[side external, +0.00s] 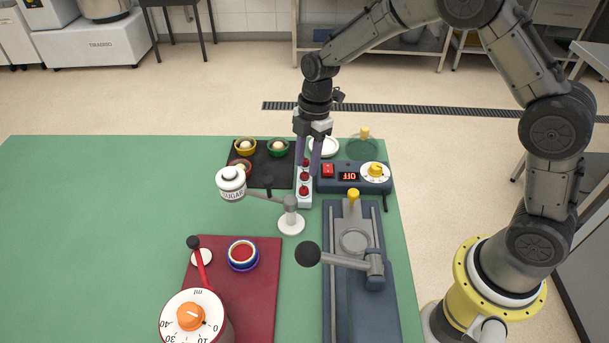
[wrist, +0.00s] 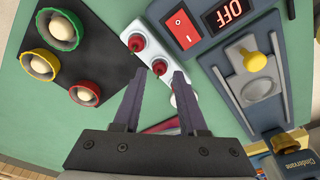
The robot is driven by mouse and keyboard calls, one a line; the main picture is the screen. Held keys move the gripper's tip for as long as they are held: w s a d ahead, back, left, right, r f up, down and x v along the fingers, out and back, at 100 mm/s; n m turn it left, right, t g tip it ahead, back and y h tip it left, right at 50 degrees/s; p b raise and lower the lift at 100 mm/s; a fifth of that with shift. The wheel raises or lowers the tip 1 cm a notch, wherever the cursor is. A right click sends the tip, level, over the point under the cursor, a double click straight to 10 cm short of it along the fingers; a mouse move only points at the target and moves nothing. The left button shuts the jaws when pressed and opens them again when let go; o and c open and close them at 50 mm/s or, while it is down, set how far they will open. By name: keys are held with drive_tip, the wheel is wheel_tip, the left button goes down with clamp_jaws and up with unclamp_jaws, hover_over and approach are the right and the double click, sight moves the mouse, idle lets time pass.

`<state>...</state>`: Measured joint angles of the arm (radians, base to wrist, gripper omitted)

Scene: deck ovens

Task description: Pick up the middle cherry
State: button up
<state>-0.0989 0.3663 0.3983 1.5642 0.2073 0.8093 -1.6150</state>
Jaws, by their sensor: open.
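Three red cherries stand in a row on a narrow white tray (side external: 304,202) in the side view. The middle cherry (side external: 304,176) sits between the far cherry (side external: 305,162) and the near cherry (side external: 303,191). My gripper (side external: 307,169) points down over the tray, its fingers spread and nothing held. In the wrist view, my open fingertips (wrist: 159,74) have one cherry (wrist: 159,67) in the gap between them; another cherry (wrist: 136,42) lies beyond. The third cherry is not clearly visible there. I cannot tell the exact fingertip height above the tray.
A blue box (side external: 348,188) with a red switch and OFF display stands close right of the tray. A dark mat (side external: 258,160) with small bowls lies left. A sugar jar (side external: 231,183) and a grey lever stand (side external: 291,221) are nearby. Open green table lies far left.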

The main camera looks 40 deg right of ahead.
sight(305, 176)
drive_tip(key=shift+a+f, duration=0.2)
drive_tip(key=shift+f, duration=1.1)
clamp_jaws()
drive_tip(key=shift+r, duration=0.2)
